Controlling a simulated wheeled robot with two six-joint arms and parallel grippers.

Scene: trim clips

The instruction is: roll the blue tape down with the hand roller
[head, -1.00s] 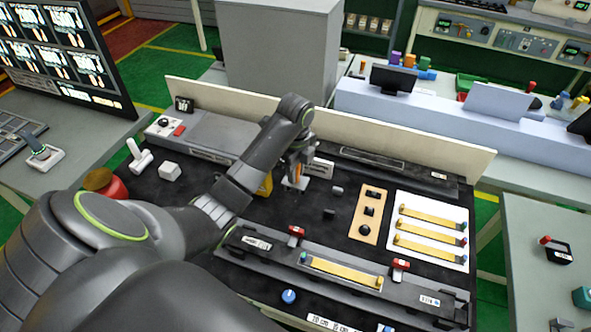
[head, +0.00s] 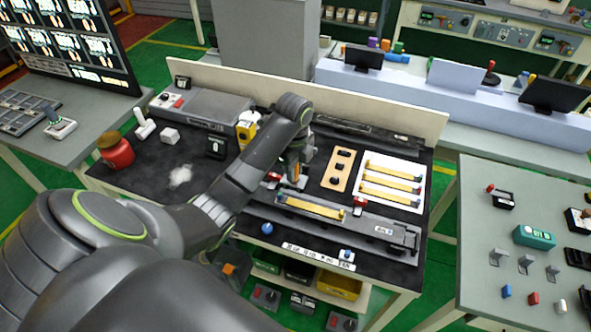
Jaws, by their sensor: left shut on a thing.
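My left gripper (head: 294,172) reaches down over the bench, just behind the left end of the long dark fixture (head: 262,215). It is shut on a small tool with orange showing, apparently the hand roller; arm and fingers hide most of it. A yellow strip (head: 316,207) with a blue piece (head: 282,198) at its left end lies in the fixture. I cannot tell whether that blue piece is the tape. The tool appears above and behind the strip; contact cannot be made out. My right gripper is out of view.
Red clips stand at the fixture's left (head: 272,179) and right (head: 359,206). A white card (head: 391,165) with several yellow strips and a tan board (head: 338,170) lie to the right. A beige back panel (head: 340,105) bounds the bench. A blue knob (head: 267,228) sits in front.

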